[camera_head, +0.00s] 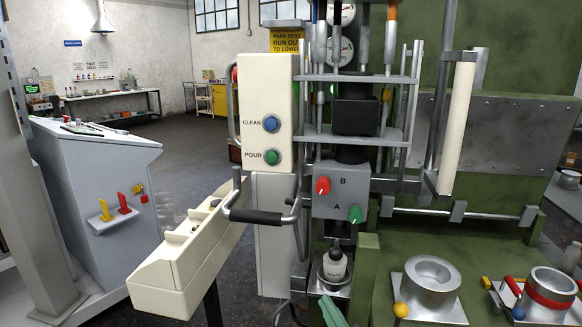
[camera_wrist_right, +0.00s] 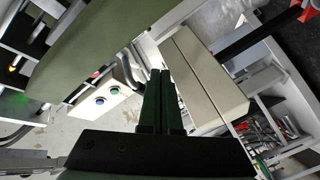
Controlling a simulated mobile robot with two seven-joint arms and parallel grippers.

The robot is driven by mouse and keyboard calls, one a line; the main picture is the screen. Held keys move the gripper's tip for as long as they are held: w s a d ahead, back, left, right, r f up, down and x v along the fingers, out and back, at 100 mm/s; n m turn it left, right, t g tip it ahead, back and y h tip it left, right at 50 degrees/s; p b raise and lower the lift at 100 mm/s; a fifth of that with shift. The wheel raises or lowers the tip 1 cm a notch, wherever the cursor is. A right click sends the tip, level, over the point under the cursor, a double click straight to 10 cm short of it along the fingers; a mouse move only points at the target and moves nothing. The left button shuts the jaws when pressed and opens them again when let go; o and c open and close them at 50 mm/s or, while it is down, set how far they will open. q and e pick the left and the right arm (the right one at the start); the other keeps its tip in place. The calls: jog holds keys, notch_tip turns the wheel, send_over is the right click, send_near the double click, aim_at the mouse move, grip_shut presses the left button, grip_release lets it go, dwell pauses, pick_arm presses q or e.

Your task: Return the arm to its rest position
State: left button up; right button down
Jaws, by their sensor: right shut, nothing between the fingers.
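My left gripper does not show in either view.
A cream panel (camera_head: 265,120) with CLEAN and POUR buttons stands behind a black-handled bar (camera_head: 255,216). A long cream box (camera_head: 187,247) juts out at left. The green machine (camera_head: 400,260) carries metal cups (camera_head: 431,277) at right. Grey floor lies open behind.

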jog(key=s+d+f+m+g, duration=0.2)
jog(key=s+d+f+m, duration=0.1)
jog(key=s+f, duration=0.5)
jog(key=s+d+f+m+g+h, duration=0.1)
jog(key=s+d+f+m+g, duration=0.2)
jog(key=s+f, duration=0.6)
jog(key=s+d+f+m+g+h, duration=0.1)
jog(key=s+d+f+m+g, duration=0.1)
jog(key=s+f+m, duration=0.3)
jog(key=s+d+f, duration=0.1)
jog(key=s+f, duration=0.2)
jog(key=f, duration=0.3)
jog(key=shift+s+d+f+g, duration=0.2)
jog(key=shift+d+f+g, duration=0.1)
